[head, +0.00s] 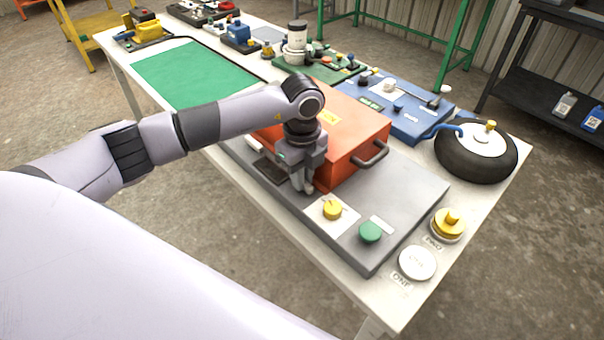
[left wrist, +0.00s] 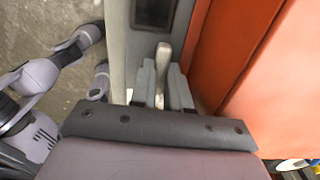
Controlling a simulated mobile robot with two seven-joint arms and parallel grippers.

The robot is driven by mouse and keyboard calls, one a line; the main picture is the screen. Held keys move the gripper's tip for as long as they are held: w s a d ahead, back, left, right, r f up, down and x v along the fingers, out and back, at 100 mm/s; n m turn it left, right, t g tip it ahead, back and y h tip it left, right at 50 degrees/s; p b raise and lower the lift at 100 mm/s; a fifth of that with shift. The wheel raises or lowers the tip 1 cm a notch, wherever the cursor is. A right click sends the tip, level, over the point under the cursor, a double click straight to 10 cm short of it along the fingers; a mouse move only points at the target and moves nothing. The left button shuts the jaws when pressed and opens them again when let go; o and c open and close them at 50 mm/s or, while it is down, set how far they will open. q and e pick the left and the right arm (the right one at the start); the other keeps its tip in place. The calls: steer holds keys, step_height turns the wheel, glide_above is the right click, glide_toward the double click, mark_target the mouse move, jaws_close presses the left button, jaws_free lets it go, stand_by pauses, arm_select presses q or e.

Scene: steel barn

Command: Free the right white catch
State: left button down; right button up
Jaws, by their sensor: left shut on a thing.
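An orange box (head: 350,120) with a dark handle (head: 371,155) sits on a grey base plate (head: 407,205). My left gripper (head: 303,187) points down at the box's near side, above the base plate. In the left wrist view its fingers (left wrist: 161,88) are shut on a pale, narrow lever, the right white catch (left wrist: 163,55), which stands up between them. In the head view the gripper hides most of this catch. Another small white part (head: 252,142) shows farther left along the box's near side. My right gripper is not in view.
A yellow knob (head: 332,209) and a green button (head: 370,232) are on the base plate, right of the gripper. A white button (head: 417,263), a yellow knob (head: 448,224) and a black wheel (head: 476,152) are at the table's right end.

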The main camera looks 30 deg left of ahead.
arm_select(q)
steer(key=shift+w+r, duration=0.1)
steer(key=c, duration=1.1)
jaws_free()
step_height(320, 180, up, 7)
steer(key=shift+r+b, duration=0.1)
steer(key=shift+b, duration=0.4)
